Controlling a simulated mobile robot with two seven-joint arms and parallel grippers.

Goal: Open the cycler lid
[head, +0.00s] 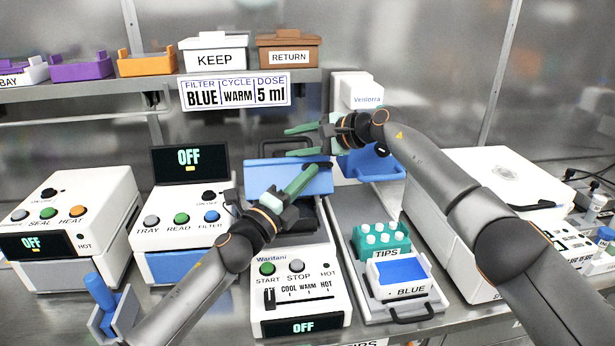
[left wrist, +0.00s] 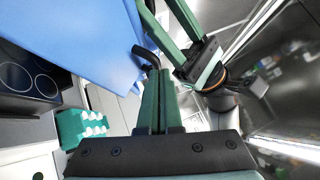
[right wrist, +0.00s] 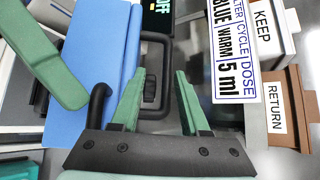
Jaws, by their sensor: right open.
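The cycler (head: 290,270) is the white Warifani unit at front centre, with its display reading OFF. Its blue lid (head: 262,178) stands raised at the back, and its dark inside shows below. My right gripper (head: 292,141) is open and empty at the lid's top edge, beside the handle, pointing left.
A reader (head: 180,225) stands left of the cycler and a sealer (head: 70,215) farther left. To the right are a green tips rack (head: 381,240) and a blue-topped box (head: 402,275) on a tray. A shelf (head: 130,88) with bins runs behind. The Venlorra unit (head: 358,92) is behind my right gripper.

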